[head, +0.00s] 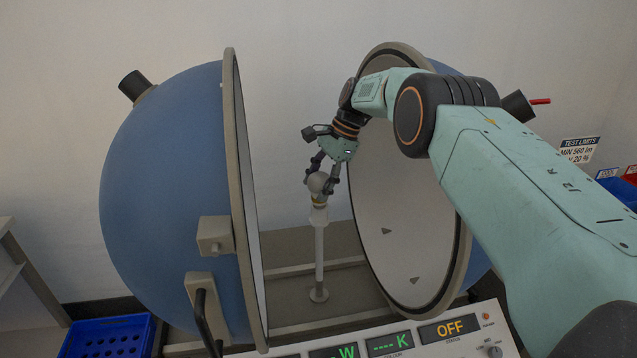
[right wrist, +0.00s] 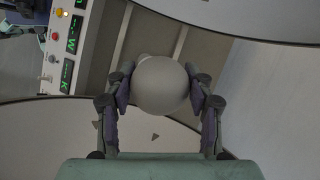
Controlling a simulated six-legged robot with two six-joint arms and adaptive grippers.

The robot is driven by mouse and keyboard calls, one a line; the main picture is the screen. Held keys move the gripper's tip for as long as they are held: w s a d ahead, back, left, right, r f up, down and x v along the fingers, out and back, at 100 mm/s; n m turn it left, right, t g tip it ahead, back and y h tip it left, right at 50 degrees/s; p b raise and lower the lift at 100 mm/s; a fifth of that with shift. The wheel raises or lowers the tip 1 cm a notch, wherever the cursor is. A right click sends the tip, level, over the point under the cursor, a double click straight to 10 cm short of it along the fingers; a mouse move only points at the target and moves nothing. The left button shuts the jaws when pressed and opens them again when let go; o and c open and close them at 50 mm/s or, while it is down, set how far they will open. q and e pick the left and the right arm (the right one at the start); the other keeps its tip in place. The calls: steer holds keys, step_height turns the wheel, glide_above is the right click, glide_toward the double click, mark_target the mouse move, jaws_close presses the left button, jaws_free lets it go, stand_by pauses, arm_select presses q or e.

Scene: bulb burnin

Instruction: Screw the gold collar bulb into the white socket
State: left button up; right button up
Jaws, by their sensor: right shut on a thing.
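The bulb (head: 317,184) has a grey round globe, and a gold collar (head: 319,202) shows below it in the head view. It stands upright at the top of the white socket (head: 319,216) on a thin white post (head: 319,255) between the two sphere halves. My right gripper (head: 324,176) is above the post with its fingers shut on the globe. In the right wrist view the globe (right wrist: 162,85) sits between both fingers and hides the collar and socket. How deep the bulb sits in the socket cannot be told.
The blue left hemisphere (head: 160,170) and the right hemisphere (head: 400,220) stand open on both sides of the post. A control panel (head: 400,342) reading OFF is in front. A blue crate (head: 112,338) is at lower left; blue and red bins (head: 620,187) are at right.

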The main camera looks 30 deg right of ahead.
steer(key=m+t+p, duration=0.1)
steer(key=m+p, duration=0.2)
steer(key=p, duration=0.1)
steer(key=m+t+h+p, duration=0.1)
steer(key=m+p, duration=0.2)
steer(key=p, duration=0.1)
steer(key=shift+r+p, duration=0.2)
steer(key=shift+p, duration=0.2)
steer(key=m, duration=0.1)
steer(key=m+h, duration=0.1)
steer(key=m+t, duration=0.1)
steer(key=shift+w+f, duration=0.1)
steer(key=shift+f, duration=0.15)
steer(key=shift+m+h, duration=0.5)
steer(key=shift+m, duration=0.4)
steer(key=shift+m+t+h, duration=0.3)
steer(key=shift+m+h, duration=0.4)
steer(key=shift+m, duration=1.2)
steer(key=o, duration=1)
steer(key=shift+o, duration=0.2)
steer(key=shift+d, duration=0.1)
